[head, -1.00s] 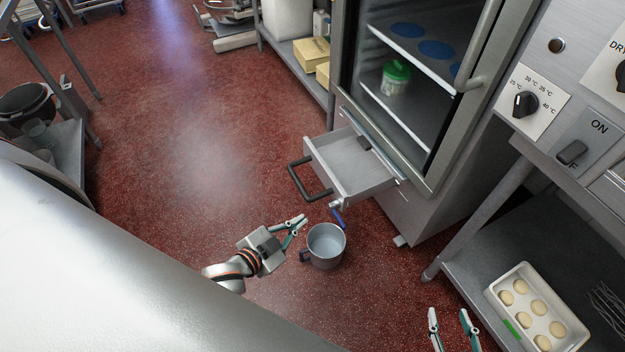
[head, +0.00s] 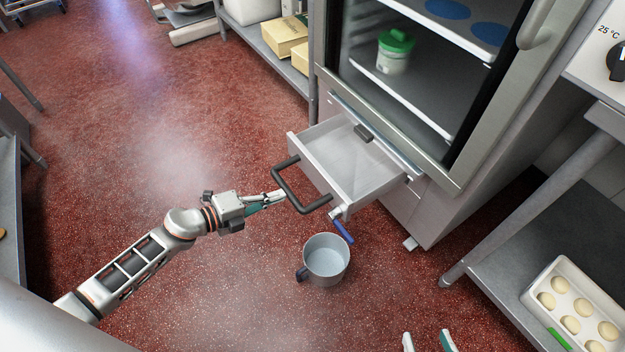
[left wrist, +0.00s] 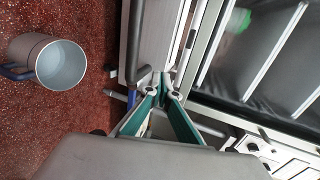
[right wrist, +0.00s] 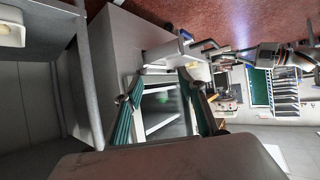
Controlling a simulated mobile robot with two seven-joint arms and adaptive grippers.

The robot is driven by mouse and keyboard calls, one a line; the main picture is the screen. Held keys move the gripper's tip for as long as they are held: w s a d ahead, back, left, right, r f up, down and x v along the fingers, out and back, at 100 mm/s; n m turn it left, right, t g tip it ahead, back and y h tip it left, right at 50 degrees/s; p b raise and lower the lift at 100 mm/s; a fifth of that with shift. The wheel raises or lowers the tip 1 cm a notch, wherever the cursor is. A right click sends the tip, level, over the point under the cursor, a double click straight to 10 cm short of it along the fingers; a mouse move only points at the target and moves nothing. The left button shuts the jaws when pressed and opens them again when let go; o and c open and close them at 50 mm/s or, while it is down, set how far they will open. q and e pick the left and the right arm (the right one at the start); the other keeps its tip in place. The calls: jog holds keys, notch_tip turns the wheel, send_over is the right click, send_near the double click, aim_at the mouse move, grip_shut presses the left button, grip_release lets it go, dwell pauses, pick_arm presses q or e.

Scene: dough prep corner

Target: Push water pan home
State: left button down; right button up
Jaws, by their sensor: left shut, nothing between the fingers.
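The water pan (head: 345,180) is a pale, shallow drawer pulled out below the glass-door cabinet, with a black bar handle (head: 283,182) on its front. My left gripper (head: 280,195) is shut and empty, with its tips close to the handle; I cannot tell whether they touch. In the left wrist view its fingers (left wrist: 162,85) come together in front of the handle and pan front. My right gripper (head: 428,341) is open and empty at the bottom edge, away from the pan; its spread fingers (right wrist: 166,85) show in the right wrist view.
A grey jug (head: 326,260) stands on the floor below the pan's blue-levered tap (head: 342,229); it also shows in the left wrist view (left wrist: 60,64). The glass-door cabinet (head: 455,165) holds a green-lidded tub (head: 395,52). A dough tray (head: 572,305) sits on the right shelf.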

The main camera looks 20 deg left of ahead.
pick_arm(q)
jog(key=b, duration=0.2)
send_near(324, 178)
notch_tip(324, 178, down, 3)
jog(key=w, duration=0.1)
jog(key=w+d, duration=0.3)
jog(key=shift+r, duration=0.15)
jog(key=shift+w+d, duration=0.3)
jog(key=shift+w, duration=0.15)
jog(key=shift+r, duration=0.1)
pick_arm(e)
jog(key=shift+w+a+r+m+t, duration=0.35)
jog(key=shift+w+a+r, duration=0.35)
jog(key=shift+a+r, duration=0.3)
pick_arm(q)
jog(key=shift+w, duration=0.1)
